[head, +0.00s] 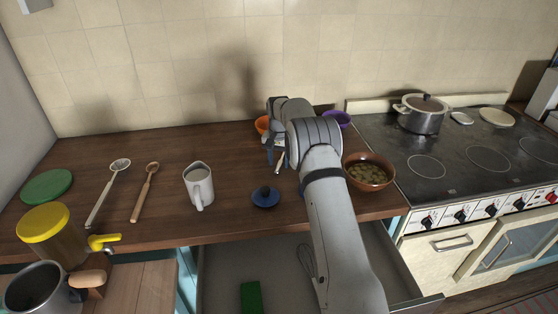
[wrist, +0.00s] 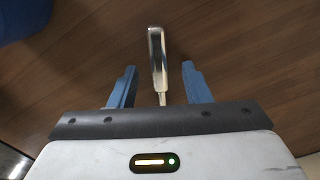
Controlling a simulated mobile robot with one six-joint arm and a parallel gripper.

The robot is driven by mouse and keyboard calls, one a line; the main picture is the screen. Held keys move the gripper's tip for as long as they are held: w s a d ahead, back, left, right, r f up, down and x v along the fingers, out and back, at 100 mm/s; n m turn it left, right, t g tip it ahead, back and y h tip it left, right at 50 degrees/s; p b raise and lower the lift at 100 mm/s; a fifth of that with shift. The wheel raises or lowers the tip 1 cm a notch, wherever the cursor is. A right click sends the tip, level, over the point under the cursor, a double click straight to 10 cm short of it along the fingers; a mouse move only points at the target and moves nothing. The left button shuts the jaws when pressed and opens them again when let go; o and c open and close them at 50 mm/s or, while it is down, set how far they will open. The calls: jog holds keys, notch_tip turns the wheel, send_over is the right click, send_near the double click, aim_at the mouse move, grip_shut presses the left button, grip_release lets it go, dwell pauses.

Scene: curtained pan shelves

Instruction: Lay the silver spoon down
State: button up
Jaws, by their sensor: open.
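The silver spoon (wrist: 157,55) shows in the wrist view as a shiny handle over the wooden counter, its narrow end running between my fingers. In the head view a small pale piece of it (head: 280,161) shows beside my gripper (head: 273,153); the rest is hidden by my arm. My gripper (wrist: 158,86) is open, with a gap on each side of the spoon and neither blue finger touching it. The spoon seems to lie on the counter.
An open drawer (head: 222,275) is below. A stove (head: 455,150) is right.

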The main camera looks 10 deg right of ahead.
jog(key=shift+o, duration=0.3)
notch_tip(320, 180, up, 7)
jog(key=shift+r+b, duration=0.15)
jog(key=shift+b, duration=0.65)
jog(key=shift+r, duration=0.25)
